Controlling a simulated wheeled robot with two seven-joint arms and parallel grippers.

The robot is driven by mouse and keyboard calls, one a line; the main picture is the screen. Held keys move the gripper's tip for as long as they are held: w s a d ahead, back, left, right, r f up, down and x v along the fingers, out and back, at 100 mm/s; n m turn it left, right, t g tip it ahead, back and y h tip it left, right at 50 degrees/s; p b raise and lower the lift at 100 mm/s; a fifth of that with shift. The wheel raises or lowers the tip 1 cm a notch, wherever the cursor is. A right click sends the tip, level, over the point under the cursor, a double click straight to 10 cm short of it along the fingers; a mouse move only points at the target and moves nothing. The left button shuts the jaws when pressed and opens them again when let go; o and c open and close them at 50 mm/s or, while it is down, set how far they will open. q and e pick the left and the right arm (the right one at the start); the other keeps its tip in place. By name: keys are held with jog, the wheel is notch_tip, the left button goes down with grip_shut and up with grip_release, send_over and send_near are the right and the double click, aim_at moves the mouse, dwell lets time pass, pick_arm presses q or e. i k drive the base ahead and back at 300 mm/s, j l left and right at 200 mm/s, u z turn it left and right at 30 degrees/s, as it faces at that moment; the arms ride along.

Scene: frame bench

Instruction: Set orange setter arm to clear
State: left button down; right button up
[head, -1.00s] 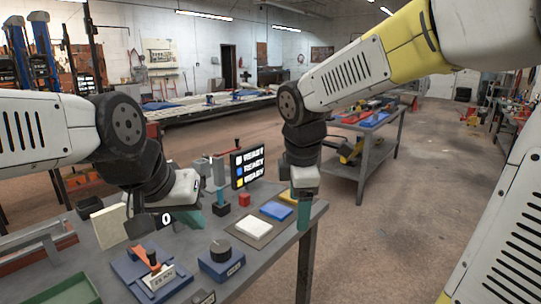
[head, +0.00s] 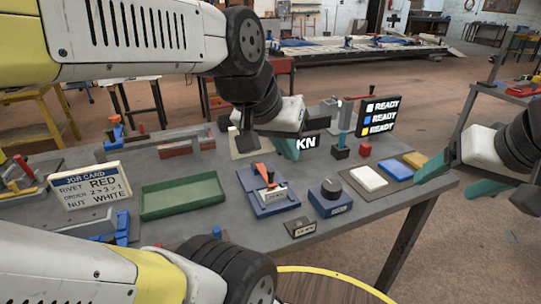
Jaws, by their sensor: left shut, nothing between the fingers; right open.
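The orange setter arm (head: 263,172) stands tilted on a blue base (head: 252,205) near the middle of the bench, with a small pale label plate (head: 274,194) at its front; its lettering is too small to read. My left gripper (head: 290,150) is shut and empty, above and behind the setter in the picture, apart from the orange arm. It partly hides a dark display (head: 307,143) whose visible letters read "KN". My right gripper (head: 468,168) is open and empty, at the right beyond the bench's right end in the picture.
A blue box with a dark knob (head: 331,190) and a small labelled plate (head: 300,228) are beside the setter. White (head: 368,178), blue and yellow pads and a READY screen (head: 379,117) are right.

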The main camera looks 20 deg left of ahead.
aim_at(268, 175)
jog(key=u, duration=0.95)
